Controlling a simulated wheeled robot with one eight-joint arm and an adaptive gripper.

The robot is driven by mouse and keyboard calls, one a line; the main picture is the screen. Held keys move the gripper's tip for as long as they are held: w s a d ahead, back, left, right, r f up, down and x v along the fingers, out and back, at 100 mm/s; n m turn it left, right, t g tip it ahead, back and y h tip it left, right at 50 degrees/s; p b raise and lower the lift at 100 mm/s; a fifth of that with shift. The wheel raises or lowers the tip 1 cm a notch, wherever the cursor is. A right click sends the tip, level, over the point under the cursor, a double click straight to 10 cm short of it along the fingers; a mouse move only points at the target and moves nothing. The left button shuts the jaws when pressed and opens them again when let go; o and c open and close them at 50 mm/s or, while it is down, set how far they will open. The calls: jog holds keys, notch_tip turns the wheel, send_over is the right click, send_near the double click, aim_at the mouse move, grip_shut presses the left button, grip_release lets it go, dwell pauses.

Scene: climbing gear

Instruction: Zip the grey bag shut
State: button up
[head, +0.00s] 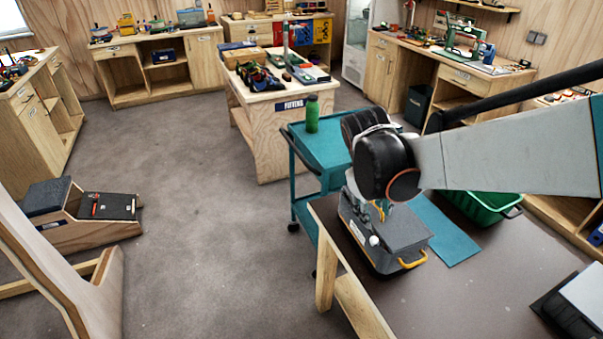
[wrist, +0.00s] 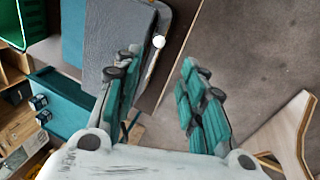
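The grey bag (head: 400,228) lies on the near brown table, close to its left edge, with a yellow handle (head: 413,260) at its front right corner. A white ball (head: 374,240), perhaps the zip's pull, sits on the bag's left side. In the wrist view the bag (wrist: 105,35) is at upper left and the white ball (wrist: 158,41) is at its edge. My gripper (wrist: 160,62) is open with teal-padded fingers apart; the ball appears just beyond the gap between the tips. Nothing is between the fingers. In the head view my wrist hides most of the gripper.
A teal mat (head: 445,230) and a green crate (head: 480,205) lie right of the bag. A dark device (head: 570,310) is at the table's right. A teal cart (head: 322,150) with a green bottle (head: 312,114) stands behind. The table's front middle is clear.

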aim_at(374, 238)
jog(key=b+x, duration=0.1)
jog(key=x, duration=0.4)
jog(key=b+x, duration=0.1)
jog(key=x, duration=0.4)
jog(key=b+x, duration=0.1)
jog(key=x, duration=0.3)
jog(key=shift+w+a+f+b, duration=0.15)
jog(key=shift+w+f+b, duration=0.2)
jog(key=shift+f, duration=0.05)
grip_shut()
